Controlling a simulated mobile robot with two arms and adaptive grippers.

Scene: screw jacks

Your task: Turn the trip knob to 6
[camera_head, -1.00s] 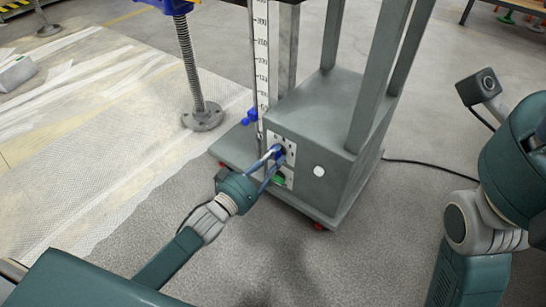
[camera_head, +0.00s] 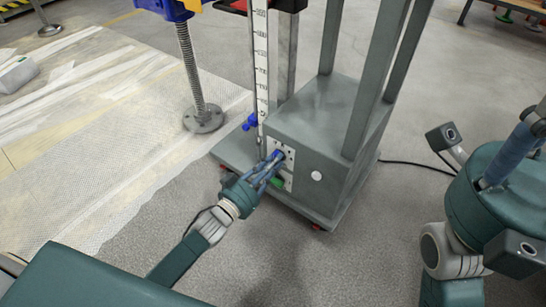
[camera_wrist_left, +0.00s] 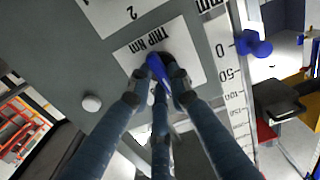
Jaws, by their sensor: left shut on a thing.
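The blue trip knob (camera_head: 277,155) sits on a white panel plate on the front of the grey machine base. My left gripper (camera_head: 275,163) reaches it from the lower left, with its fingers closed around the knob. The fingers hide much of the dial, and I cannot read the setting. My right gripper (camera_head: 515,155) seems partly in view at the right edge, and its fingertips are not clear.
A green button (camera_head: 277,182) is just below the knob, close to my fingers. A white round button (camera_head: 316,176) is to the right. A vertical scale (camera_head: 261,70) with a blue clamp (camera_head: 250,121) rises behind. A screw jack (camera_head: 203,115) stands at left.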

